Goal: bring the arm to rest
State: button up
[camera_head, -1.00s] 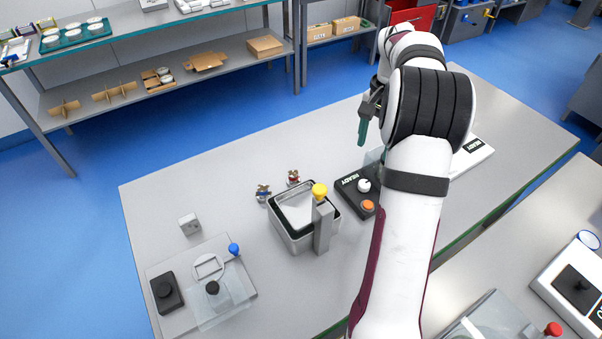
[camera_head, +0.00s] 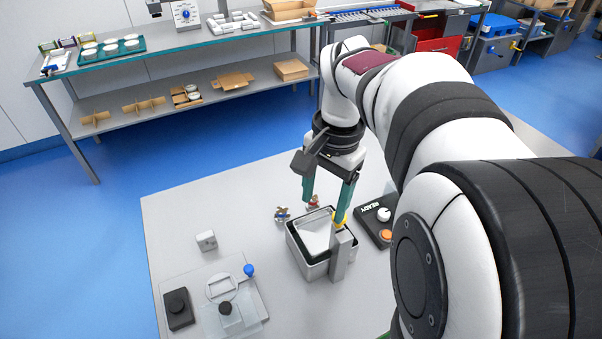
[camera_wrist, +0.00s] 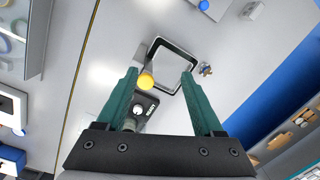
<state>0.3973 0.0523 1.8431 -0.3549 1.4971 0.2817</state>
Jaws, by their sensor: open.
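My gripper (camera_head: 325,200) is open and empty, with two green fingers pointing down. In the head view it hangs over the far side of a metal tub (camera_head: 304,265), in front of the wall behind. In the wrist view the fingers of my gripper (camera_wrist: 158,75) stand apart, with the tub (camera_wrist: 172,42) beyond them. A grey post (camera_head: 341,256) with a yellow knob (camera_wrist: 145,81) stands at the tub's near side. In the head view a finger partly hides the knob. I cannot tell the exact height of the fingertips above the tub.
A black box (camera_head: 374,222) marked READY, with an orange button, is right of the tub. A white cube (camera_head: 206,240) and a plate fixture with a blue knob (camera_head: 249,269) are at left. Shelves (camera_head: 215,80) line the back.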

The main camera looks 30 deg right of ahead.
jog(key=shift+s+a, duration=0.25)
jog(key=shift+a, duration=0.2)
jog(key=shift+s+a, duration=0.1)
jog(key=s+a+f+n, duration=0.2)
jog(key=s+a+n, duration=0.1)
jog(key=s+a, duration=0.3)
jog(key=s+a+f+n+y, duration=0.1)
jog(key=s+a+f+n, duration=0.2)
jog(key=s+a, duration=0.4)
jog(key=s+n, duration=0.1)
jog(key=s, duration=0.2)
jog(key=shift+s+f, duration=0.2)
jog(key=shift+f, duration=0.05)
